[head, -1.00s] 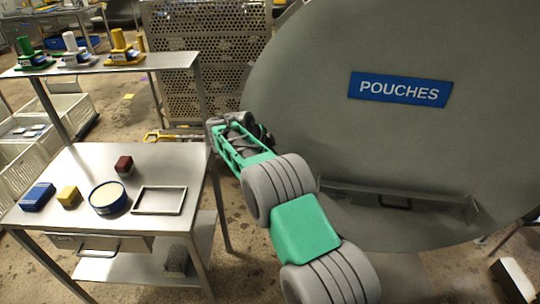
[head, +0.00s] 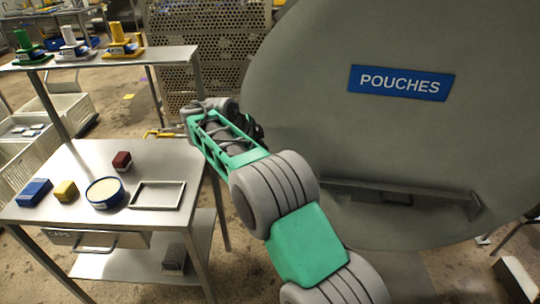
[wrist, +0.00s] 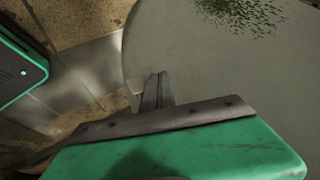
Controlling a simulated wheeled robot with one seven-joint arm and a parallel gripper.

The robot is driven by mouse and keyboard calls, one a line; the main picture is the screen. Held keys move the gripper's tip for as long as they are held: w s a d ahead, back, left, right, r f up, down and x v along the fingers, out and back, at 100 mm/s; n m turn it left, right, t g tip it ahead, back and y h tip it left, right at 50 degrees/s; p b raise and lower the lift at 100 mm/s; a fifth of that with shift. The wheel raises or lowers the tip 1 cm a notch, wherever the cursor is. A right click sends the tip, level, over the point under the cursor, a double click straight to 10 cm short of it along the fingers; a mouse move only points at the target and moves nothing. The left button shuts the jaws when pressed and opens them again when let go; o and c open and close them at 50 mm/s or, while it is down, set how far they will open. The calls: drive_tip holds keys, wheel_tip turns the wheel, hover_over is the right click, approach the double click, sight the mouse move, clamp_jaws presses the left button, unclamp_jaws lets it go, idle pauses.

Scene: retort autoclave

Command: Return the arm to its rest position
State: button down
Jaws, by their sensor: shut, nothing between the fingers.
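My arm reaches up and to the left from the bottom of the head view, in front of the large grey door and beside the steel table's right edge. Its far end is by the upper right of the table, and the fingers cannot be made out there. In the wrist view my gripper (wrist: 157,90) shows as dark fingers together beyond a dark bar and green housing. It is shut and empty, with the grey door surface behind it.
The round grey door (head: 320,110) with a blue POUCHES sign (head: 400,82) fills the right. The steel table (head: 75,165) holds a blue block (head: 35,192), yellow block (head: 65,191), round tin (head: 105,192), dark red block (head: 122,160) and empty frame (head: 157,208). A perforated crate (head: 205,50) stands behind.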

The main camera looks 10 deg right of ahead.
drive_tip(key=s+a+f+n+g+y, duration=0.2)
drive_tip(key=s+a+f+n, duration=0.45)
drive_tip(key=f+n, duration=0.55)
drive_tip(key=s+a+f+n+g+y, duration=0.1)
drive_tip(key=s+f+n+g, duration=0.1)
drive_tip(key=s+n, duration=0.75)
drive_tip(key=s+d+r+y+p, duration=0.15)
drive_tip(key=s+r, duration=0.25)
drive_tip(key=s, duration=0.6)
drive_tip(key=s+d+r+y+p, duration=0.1)
drive_tip(key=s+d+r+y, duration=0.15)
drive_tip(key=s, duration=0.85)
drive_tip(key=w+d+r+m+t+p, duration=0.1)
drive_tip(key=d+r, duration=0.1)
drive_tip(key=r, duration=0.3)
drive_tip(key=w+d+r+t+h+p, duration=0.1)
drive_tip(key=d+r, duration=0.1)
drive_tip(key=r, duration=0.3)
drive_tip(key=shift+w+d+r+m+t, duration=0.15)
drive_tip(key=shift+d+m+t, duration=0.15)
drive_tip(key=shift+m+t, duration=0.1)
